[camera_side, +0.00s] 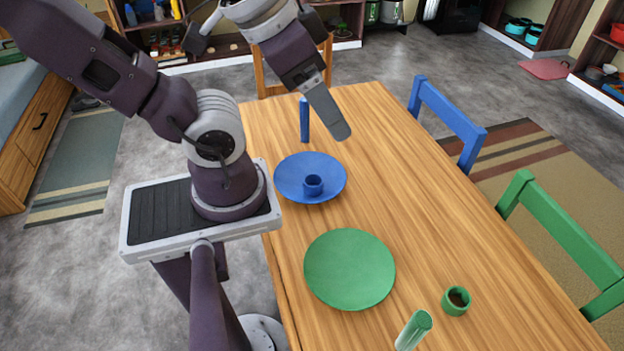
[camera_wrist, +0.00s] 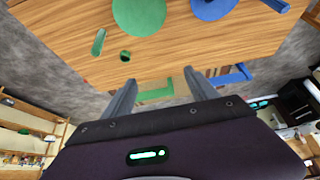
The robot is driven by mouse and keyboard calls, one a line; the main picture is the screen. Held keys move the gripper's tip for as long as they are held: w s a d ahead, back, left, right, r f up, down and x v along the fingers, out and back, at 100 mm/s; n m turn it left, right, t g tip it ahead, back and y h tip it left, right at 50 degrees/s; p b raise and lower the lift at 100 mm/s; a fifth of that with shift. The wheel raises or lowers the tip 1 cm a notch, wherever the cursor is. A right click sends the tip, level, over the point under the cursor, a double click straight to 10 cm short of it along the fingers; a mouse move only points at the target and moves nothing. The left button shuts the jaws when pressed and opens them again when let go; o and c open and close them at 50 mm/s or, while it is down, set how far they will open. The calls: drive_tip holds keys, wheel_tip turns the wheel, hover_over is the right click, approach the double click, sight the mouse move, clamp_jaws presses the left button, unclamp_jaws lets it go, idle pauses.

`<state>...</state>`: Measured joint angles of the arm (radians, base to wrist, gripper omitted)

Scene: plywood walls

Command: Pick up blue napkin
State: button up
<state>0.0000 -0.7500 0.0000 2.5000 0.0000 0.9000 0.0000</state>
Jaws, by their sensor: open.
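The blue napkin (camera_side: 304,120) looks like a narrow blue roll on the wooden table, behind the blue plate in the side view. A blue piece at the top edge of the wrist view (camera_wrist: 275,5) appears to be the same napkin, partly cut off. My gripper (camera_side: 340,131) hangs above the table, to the right of the napkin in the side view and apart from it. In the wrist view its two fingers (camera_wrist: 160,77) are spread with nothing between them.
On the table (camera_side: 430,200) are a blue plate (camera_side: 290,180) holding a small blue cup (camera_side: 313,185), a green plate (camera_side: 349,270), a green cup (camera_side: 456,301) and a green roll (camera_side: 413,330). Blue (camera_side: 450,120) and green (camera_side: 565,235) chairs stand along the right side.

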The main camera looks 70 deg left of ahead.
idle(0.4)
drive_tip(key=c, duration=0.4)
drive_tip(key=shift+o, duration=0.2)
